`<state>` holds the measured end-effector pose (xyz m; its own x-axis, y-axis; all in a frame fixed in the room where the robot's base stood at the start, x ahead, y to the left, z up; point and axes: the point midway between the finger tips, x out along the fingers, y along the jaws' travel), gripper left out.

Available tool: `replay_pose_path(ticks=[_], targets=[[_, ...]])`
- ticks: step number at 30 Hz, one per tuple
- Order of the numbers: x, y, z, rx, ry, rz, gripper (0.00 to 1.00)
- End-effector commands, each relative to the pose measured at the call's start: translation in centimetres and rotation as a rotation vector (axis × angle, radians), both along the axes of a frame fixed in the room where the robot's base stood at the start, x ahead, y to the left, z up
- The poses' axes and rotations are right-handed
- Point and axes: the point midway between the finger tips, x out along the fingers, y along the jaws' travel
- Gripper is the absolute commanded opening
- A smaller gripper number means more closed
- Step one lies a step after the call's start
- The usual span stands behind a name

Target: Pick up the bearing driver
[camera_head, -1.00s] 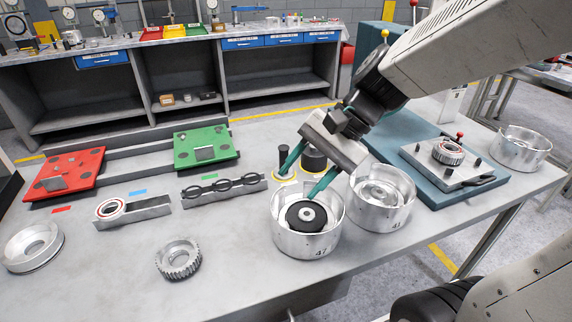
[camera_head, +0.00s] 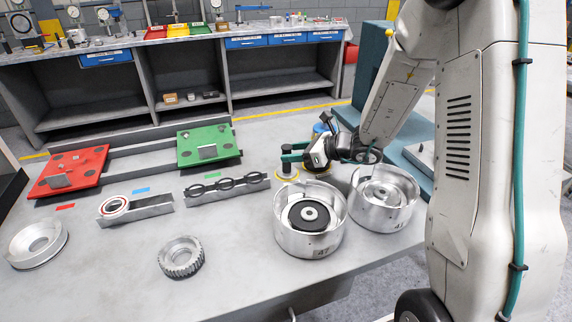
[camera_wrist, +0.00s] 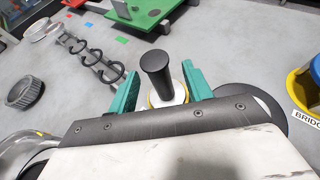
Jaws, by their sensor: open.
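The bearing driver, with an upright black handle (camera_wrist: 157,68), stands between the two teal fingers of my gripper (camera_wrist: 158,90) in the wrist view. A pale, yellow-edged base shows below the handle. The fingers are open on either side of it, and I cannot tell whether either touches it. In the head view my gripper (camera_head: 288,153) is low over the table, behind the silver housings. There the driver is mostly hidden by the gripper; a yellow-edged round base (camera_head: 286,175) shows beneath the fingers.
Two silver housings (camera_head: 335,232) (camera_head: 411,203) stand in front of my gripper. A green plate (camera_head: 218,136), a red plate (camera_head: 87,158), a black-ring holder (camera_head: 200,192) and a toothed ring (camera_head: 181,268) lie left. Yellow and blue containers (camera_wrist: 305,82) are at right in the wrist view.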

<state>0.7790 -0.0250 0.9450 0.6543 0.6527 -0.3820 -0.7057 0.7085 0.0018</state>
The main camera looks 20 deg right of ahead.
Motion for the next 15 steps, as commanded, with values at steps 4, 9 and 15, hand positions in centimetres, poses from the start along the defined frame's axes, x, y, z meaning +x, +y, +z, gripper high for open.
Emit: replay_pose_path(ticks=[4,9,15], targets=[[1.3,1.7,-1.1,-0.001,0.002,0.005,0.50],[2.6,2.9,-1.8,-0.001,0.001,0.003,0.50],[2.9,3.1,-1.9,-0.001,-0.001,0.001,0.50]])
